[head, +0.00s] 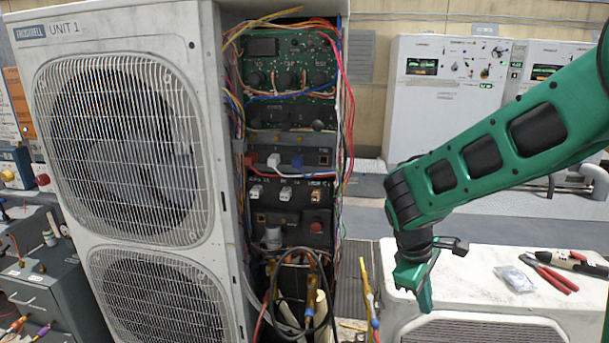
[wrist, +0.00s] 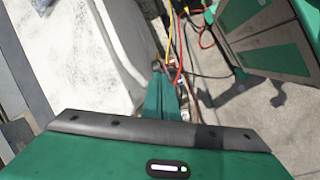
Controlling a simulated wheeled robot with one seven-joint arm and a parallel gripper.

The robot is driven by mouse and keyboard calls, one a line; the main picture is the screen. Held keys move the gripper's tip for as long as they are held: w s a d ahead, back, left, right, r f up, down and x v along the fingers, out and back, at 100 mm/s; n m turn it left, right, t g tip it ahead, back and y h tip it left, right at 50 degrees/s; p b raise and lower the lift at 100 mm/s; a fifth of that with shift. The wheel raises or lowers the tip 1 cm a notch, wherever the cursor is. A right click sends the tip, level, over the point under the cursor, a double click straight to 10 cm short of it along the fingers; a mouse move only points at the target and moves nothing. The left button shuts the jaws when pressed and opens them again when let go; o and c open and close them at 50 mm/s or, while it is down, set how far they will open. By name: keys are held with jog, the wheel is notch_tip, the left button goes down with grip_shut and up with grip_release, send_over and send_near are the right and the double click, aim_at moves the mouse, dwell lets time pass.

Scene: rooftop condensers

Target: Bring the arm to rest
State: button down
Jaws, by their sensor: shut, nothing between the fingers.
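My green arm reaches in from the right in the head view. My gripper (head: 412,285) points down, shut and empty, in front of the left end of a low white unit. In the wrist view the green fingers (wrist: 162,97) show beyond the dark edge of my wrist, close together with nothing between them. The white casing lies to their left there. I cannot tell whether the fingers touch the casing.
The open condenser unit (head: 120,150) stands at left, its wiring bay (head: 290,75) exposed. On the low white unit (head: 470,262) lie red-handled pliers (head: 550,275), another tool and a small plastic bag (head: 515,279). Wires hang left of my gripper. White cabinets (head: 445,110) stand behind.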

jog(key=s+d+r+m+y, duration=0.2)
jog(key=s+d+r+m, duration=0.3)
jog(key=s+d+m, duration=0.45)
jog(key=s+d+m+y, duration=0.1)
jog(key=s+d+m, duration=0.1)
jog(key=s, duration=0.5)
jog(key=s+d+r+m+y, duration=0.1)
jog(key=s+d+m, duration=0.1)
jog(key=s+m, duration=0.2)
jog(key=shift+s+d+r, duration=0.2)
jog(key=shift+s+r, duration=0.1)
jog(key=shift+s, duration=1.1)
jog(key=shift+s, duration=0.1)
